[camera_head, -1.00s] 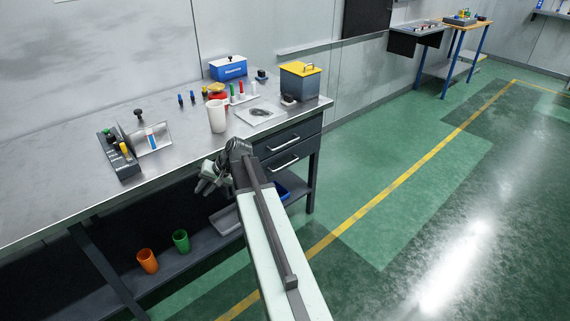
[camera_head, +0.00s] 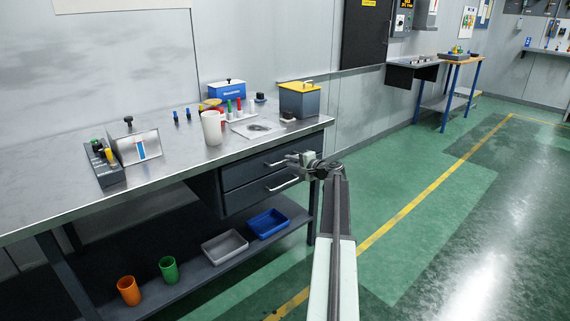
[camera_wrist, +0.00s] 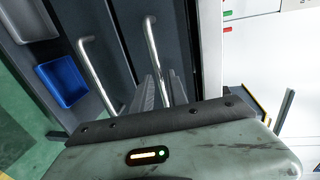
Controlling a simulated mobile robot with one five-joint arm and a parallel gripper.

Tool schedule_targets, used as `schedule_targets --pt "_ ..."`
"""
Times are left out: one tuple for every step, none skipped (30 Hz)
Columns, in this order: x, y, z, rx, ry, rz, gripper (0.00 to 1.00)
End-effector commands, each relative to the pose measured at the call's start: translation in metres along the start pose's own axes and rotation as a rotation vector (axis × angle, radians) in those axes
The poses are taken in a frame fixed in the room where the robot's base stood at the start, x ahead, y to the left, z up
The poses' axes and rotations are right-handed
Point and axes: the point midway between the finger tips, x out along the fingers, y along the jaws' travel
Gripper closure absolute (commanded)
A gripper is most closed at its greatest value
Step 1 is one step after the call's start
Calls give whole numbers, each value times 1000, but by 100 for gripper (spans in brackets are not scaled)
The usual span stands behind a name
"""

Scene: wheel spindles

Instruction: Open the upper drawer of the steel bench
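The steel bench (camera_head: 75,165) has two dark drawers at its right end. The upper drawer (camera_head: 240,172) looks closed, as does the lower drawer (camera_head: 240,196). In the wrist view, turned on its side, the upper drawer's bar handle (camera_wrist: 152,42) runs down toward the gap between my fingers. The lower drawer's handle (camera_wrist: 94,68) lies to its left. My gripper (camera_head: 291,158) is at the upper drawer's front, by the handle's right part. In the wrist view my gripper (camera_wrist: 161,78) is open, its fingers apart around the handle's line. Contact cannot be told.
A blue tray (camera_head: 268,223) and a grey tray (camera_head: 225,247) sit on the lower shelf, with green (camera_head: 168,270) and orange (camera_head: 128,290) cups. A white cup (camera_head: 212,130) and a yellow-lidded box (camera_head: 300,103) stand on top. The floor at right is clear.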

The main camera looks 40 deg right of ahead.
Motion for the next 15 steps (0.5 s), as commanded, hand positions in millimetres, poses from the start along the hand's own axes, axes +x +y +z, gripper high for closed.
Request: schedule_targets --pt "12 2 -1 -1 -2 0 81" --pt "18 2 -1 -1 -2 0 81" --pt "24 2 -1 -1 -2 0 81" --pt "28 2 -1 -1 -2 0 81" --pt "31 1 0 -1 -2 0 81" --pt "34 1 0 -1 -1 0 81" --pt "35 1 0 -1 -1 1 81" --pt "35 1 0 -1 -1 1 81" --pt "35 0 0 -1 -1 1 81" --pt "35 0 1 -1 -1 1 81" --pt "35 0 1 -1 -1 1 81" --pt "34 0 1 -1 -1 1 81" --pt "34 0 1 -2 -1 1 81" --pt "34 0 1 -2 -1 1 89" --pt "35 0 1 -2 -2 1 100"
